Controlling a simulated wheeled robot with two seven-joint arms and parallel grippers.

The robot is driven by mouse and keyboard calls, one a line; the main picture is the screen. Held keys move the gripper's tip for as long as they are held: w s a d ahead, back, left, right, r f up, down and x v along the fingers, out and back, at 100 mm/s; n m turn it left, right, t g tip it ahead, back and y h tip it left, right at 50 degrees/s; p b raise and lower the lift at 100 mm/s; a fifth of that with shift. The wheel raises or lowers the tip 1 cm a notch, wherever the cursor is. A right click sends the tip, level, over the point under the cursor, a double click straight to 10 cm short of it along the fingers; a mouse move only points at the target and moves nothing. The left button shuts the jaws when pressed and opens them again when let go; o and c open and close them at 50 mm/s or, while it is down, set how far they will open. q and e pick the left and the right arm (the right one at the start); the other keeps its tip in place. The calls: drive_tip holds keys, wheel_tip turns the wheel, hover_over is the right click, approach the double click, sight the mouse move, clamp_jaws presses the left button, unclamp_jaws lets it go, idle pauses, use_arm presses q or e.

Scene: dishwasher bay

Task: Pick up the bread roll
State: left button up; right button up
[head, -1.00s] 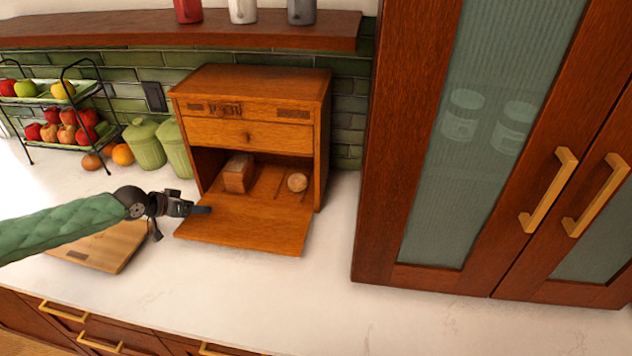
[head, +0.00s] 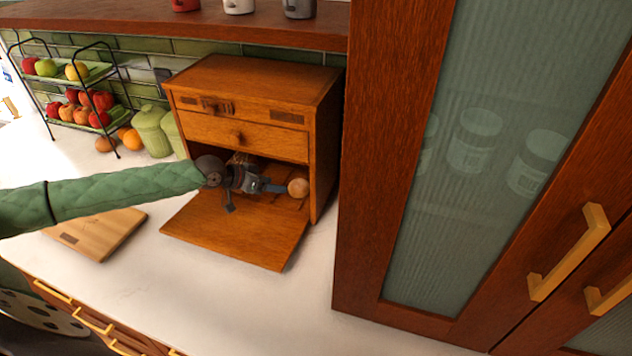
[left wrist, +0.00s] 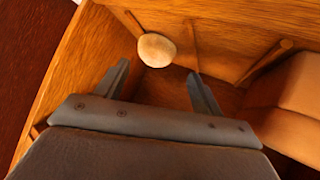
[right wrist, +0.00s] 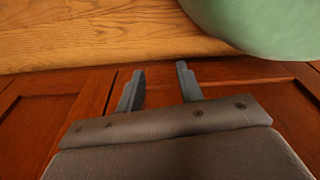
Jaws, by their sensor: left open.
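The bread roll (head: 298,187) is small, round and tan. It lies inside the open wooden bread box (head: 250,88), towards its right side. In the left wrist view the roll (left wrist: 156,50) is ahead of the open fingers, nearer the left one, and not clearly between them. My left gripper (head: 278,188) reaches into the box from the left, its fingers close to the roll. A brown loaf (left wrist: 295,105) shows at the right of the left wrist view; my gripper mostly hides it in the head view. My right gripper (right wrist: 158,85) is open and empty in front of wooden cabinet doors.
The box's lowered door (head: 240,235) lies flat on the white counter. A tall cabinet (head: 375,150) stands to the right. A cutting board (head: 100,233), green canisters (head: 152,132) and a fruit rack (head: 85,95) are to the left. The front counter is clear.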

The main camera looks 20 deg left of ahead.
sight(292, 185)
use_arm(q)
drive_tip(key=shift+w+d, duration=0.35)
drive_tip(key=shift+w, duration=0.05)
drive_tip(key=shift+w+d+f, duration=0.1)
drive_tip(key=shift+w+d, duration=0.15)
drive_tip(key=shift+w, duration=0.05)
drive_tip(key=shift+w+d+f+p, duration=0.25)
drive_tip(key=shift+f+p, duration=0.1)
drive_tip(key=shift+p, duration=0.25)
drive_tip(key=shift+w+d+f, duration=0.2)
drive_tip(key=shift+w+d, duration=0.1)
drive_tip(key=shift+w, duration=0.15)
drive_tip(key=p+x, duration=0.3)
drive_tip(key=x, duration=0.1)
drive_tip(key=shift+d+r+p, duration=0.1)
drive_tip(key=shift+r+p, duration=0.1)
drive_tip(key=shift+p, duration=0.2)
drive_tip(key=shift+w+d+f, duration=0.15)
drive_tip(key=shift+w+f, duration=0.05)
drive_tip(key=shift+f, duration=0.2)
use_arm(e)
drive_tip(key=s+d+f+g, duration=0.1)
drive_tip(key=s+d, duration=0.2)
drive_tip(key=s, duration=0.9)
drive_tip(key=shift+f, duration=0.1)
